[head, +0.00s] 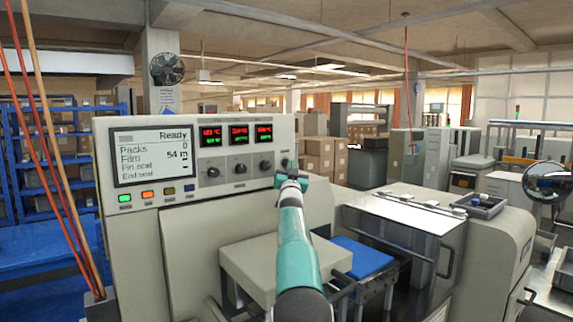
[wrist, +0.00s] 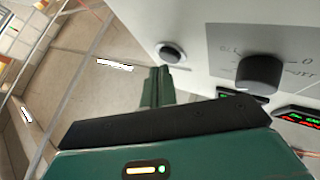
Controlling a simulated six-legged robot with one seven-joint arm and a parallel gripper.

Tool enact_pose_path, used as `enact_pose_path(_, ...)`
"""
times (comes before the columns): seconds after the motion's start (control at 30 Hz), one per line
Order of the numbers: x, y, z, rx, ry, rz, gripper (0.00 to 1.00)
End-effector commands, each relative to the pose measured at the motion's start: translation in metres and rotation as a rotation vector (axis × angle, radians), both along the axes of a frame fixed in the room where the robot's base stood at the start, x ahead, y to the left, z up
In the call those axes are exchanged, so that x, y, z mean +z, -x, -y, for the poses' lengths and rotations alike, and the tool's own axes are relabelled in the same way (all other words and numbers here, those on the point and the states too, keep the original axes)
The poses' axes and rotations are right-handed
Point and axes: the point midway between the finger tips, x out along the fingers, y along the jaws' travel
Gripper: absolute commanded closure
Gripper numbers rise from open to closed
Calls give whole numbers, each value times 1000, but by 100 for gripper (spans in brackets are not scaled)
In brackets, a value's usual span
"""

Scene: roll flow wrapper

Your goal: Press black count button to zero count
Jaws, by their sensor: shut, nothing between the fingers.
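The wrapper's control panel (head: 225,180) fills the left and middle of the head view. Its screen (head: 155,155) reads Ready, with Packs at 0 and Film at 54 m. In the wrist view a round black button (wrist: 170,53) in a pale ring sits on the panel, beside a black knob (wrist: 258,72). My gripper (wrist: 160,72) is shut and empty, its fingertips close to this button; contact cannot be told. In the head view my gripper (head: 289,166) is at the panel's right end and largely covers the button area.
Three dials (head: 240,168) sit under red-green readouts (head: 237,133). A row of small buttons (head: 148,194) lies below the screen. Orange cables (head: 55,150) hang at left.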

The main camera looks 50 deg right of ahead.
Motion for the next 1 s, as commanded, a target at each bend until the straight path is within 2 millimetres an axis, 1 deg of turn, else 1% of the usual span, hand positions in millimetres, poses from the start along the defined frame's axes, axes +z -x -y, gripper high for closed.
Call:
enact_pose_path(0.1,0,5,-1,-1,0,-2,100)
enact_pose_path(0.47,0,7,-2,-1,1,0,100)
enact_pose_path(1.0,0,52,-12,-1,0,0,100)
